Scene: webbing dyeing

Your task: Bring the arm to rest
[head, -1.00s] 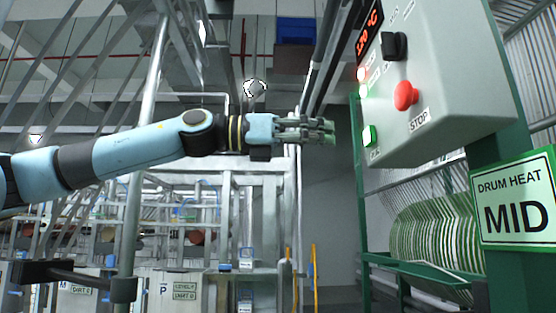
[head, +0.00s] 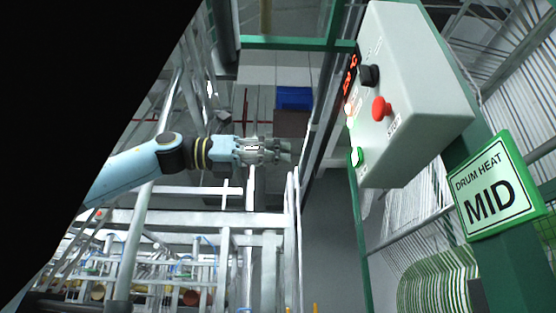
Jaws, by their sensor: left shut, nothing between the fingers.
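My left arm reaches in from the left in the head view. Its left gripper (head: 280,150) is shut and empty, pointing right at mid-height. It hangs in the air, apart from the grey control box (head: 425,95) to its right. The box carries a red stop button (head: 381,108), a black knob (head: 369,75), a green button (head: 357,157) and a red display (head: 350,75). My right gripper is not in view.
A green sign reading DRUM HEAT MID (head: 495,190) hangs at the right. Below it is a roll of green-and-white webbing (head: 440,280). Metal frames (head: 240,240) stand behind the arm. A black area fills the upper left.

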